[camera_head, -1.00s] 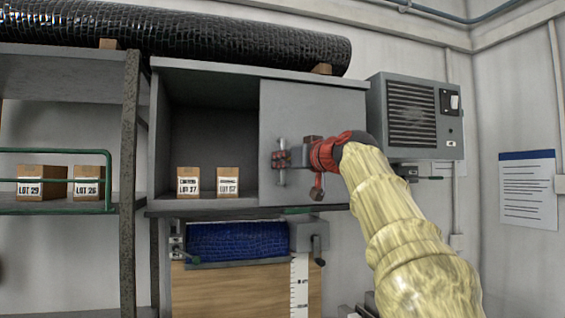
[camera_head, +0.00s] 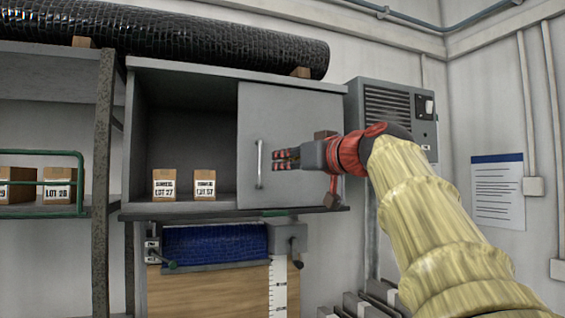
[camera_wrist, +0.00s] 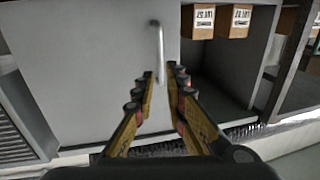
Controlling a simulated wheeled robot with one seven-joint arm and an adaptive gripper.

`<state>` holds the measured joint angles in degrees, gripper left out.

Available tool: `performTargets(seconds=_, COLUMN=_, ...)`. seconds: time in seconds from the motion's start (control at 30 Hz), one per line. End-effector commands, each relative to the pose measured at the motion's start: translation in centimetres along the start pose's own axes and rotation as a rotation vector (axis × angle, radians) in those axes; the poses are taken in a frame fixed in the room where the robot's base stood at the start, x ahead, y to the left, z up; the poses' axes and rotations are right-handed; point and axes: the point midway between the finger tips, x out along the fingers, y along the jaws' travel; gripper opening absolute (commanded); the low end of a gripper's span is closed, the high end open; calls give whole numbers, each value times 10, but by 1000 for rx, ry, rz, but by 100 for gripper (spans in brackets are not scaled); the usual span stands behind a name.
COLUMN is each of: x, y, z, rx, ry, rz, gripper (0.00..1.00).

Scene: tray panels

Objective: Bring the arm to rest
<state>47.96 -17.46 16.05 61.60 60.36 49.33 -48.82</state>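My gripper (camera_head: 280,160) is in front of the grey sliding door (camera_head: 300,120) of a wall cabinet. Its two fingers are apart with nothing between them, and in the wrist view the gripper (camera_wrist: 164,80) also shows open. The door's upright metal handle (camera_head: 260,163) stands just left of the fingertips in the head view, clear of them. In the wrist view the handle (camera_wrist: 158,50) lies beyond the fingertips. The door covers the cabinet's right part; the left part is open. My arm reaches in from the lower right.
Two labelled boxes, LOT 27 (camera_head: 165,185) and LOT 57 (camera_head: 204,184), stand in the cabinet's open part. A grey vented unit (camera_head: 392,118) hangs right of the cabinet. A blue roll (camera_head: 212,245) sits below it. A shelf rack with a green rail (camera_head: 82,180) is at left.

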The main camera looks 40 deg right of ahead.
Motion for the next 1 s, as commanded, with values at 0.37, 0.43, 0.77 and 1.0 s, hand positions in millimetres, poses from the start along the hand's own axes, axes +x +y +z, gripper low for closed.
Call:
performTargets(seconds=0.37, x=0, y=0, z=0, rx=0, ry=0, rz=0, gripper=13)
performTargets(seconds=0.43, x=0, y=0, z=0, rx=12, ry=0, rz=0, gripper=13)
performTargets(seconds=0.77, x=11, y=37, z=105, rx=262, ry=-204, rz=107, gripper=13)
performTargets(seconds=1.0, x=-12, y=15, z=260, rx=400, ry=-498, rz=205, gripper=13)
